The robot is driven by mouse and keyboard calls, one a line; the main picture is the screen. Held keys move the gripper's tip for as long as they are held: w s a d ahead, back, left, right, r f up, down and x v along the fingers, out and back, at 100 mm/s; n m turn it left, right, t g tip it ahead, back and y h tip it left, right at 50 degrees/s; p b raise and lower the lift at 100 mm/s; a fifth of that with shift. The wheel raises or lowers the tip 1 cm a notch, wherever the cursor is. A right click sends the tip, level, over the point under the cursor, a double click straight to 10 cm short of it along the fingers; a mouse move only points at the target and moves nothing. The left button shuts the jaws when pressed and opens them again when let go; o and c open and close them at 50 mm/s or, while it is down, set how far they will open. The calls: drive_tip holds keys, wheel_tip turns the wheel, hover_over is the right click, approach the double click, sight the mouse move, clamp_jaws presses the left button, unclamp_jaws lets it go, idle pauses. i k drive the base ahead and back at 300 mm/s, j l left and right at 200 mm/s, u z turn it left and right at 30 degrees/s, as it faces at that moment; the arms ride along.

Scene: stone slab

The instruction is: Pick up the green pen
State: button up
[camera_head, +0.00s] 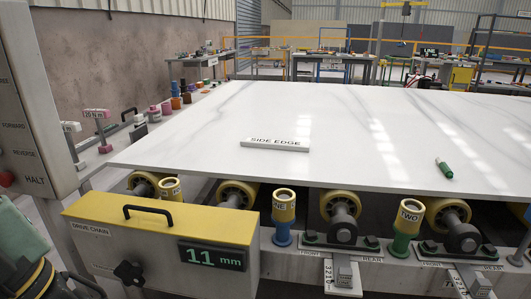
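The green pen (444,168) lies on the white marble slab (330,120), toward its right side and fairly near the front edge. It is short and thick in this view, with a whitish part at its upper left end. It lies at a slant, with clear slab around it. I cannot make out my gripper in the head view, and nothing is touching the pen.
A white block labelled SIDE EDGE (274,143) lies on the slab, left of the pen. Yellow rollers (340,205) and a yellow-topped DRIVE CHAIN box (160,240) stand below the front edge. Bottles (176,97) line the left side. The slab is otherwise clear.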

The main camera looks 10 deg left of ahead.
sight(440, 161)
drive_tip(key=l+u, duration=0.1)
drive_tip(key=u, duration=0.2)
drive_tip(key=l+u, duration=0.1)
drive_tip(key=u, duration=0.15)
drive_tip(key=l+u, duration=0.25)
drive_tip(key=l, duration=0.35)
drive_tip(key=l+u, duration=0.3)
drive_tip(key=l, duration=0.3)
drive_tip(key=l+u, duration=0.15)
drive_tip(key=l, duration=1.1)
drive_tip(key=k, duration=0.05)
